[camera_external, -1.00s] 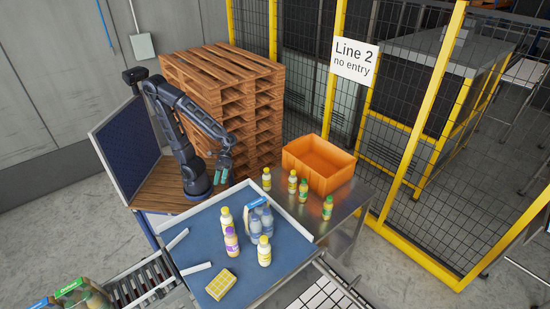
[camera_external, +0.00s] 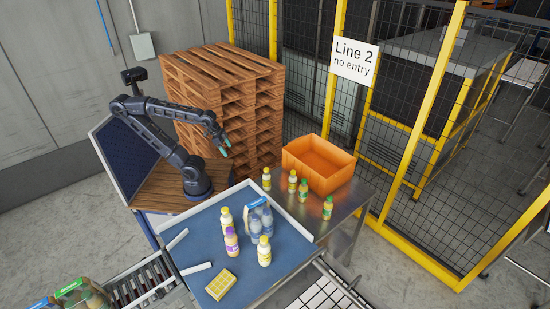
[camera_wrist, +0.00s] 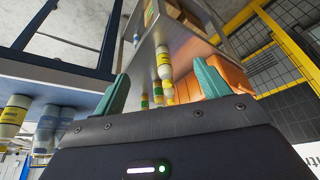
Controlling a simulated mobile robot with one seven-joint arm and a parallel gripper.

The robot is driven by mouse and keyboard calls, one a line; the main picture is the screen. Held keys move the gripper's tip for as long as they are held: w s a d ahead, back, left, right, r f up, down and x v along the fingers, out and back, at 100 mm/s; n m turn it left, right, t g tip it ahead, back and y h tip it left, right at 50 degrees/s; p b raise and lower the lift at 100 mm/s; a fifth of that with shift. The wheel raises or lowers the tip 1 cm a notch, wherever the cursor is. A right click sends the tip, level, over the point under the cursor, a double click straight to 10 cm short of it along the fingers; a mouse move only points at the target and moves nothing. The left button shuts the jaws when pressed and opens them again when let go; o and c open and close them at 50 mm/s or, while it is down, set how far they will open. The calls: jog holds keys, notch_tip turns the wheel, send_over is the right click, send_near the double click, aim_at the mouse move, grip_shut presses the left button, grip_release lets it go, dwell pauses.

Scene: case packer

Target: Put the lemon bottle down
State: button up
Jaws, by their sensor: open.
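My gripper (camera_external: 226,148) is raised in front of the pallet stack, left of the steel table. In the wrist view my gripper (camera_wrist: 165,72) has its teal fingers spread, with nothing held between them. A pale bottle with a yellow cap (camera_external: 266,179), which looks like a lemon bottle, stands upright on the steel table (camera_external: 345,212), left of the orange crate. A bottle with a yellow label (camera_wrist: 163,62) appears beyond the fingers in the wrist view, apart from them. Two more yellow-capped bottles (camera_external: 226,221) (camera_external: 264,252) stand on the blue tray.
Pallets (camera_external: 235,100) stand behind.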

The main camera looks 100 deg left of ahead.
jog(key=n+g+h, duration=0.3)
jog(key=n+h, duration=1.5)
jog(key=n, duration=0.1)
send_near(226, 225)
jog(key=d, duration=0.9)
jog(key=shift+w, duration=0.4)
jog(key=shift+c, duration=0.2)
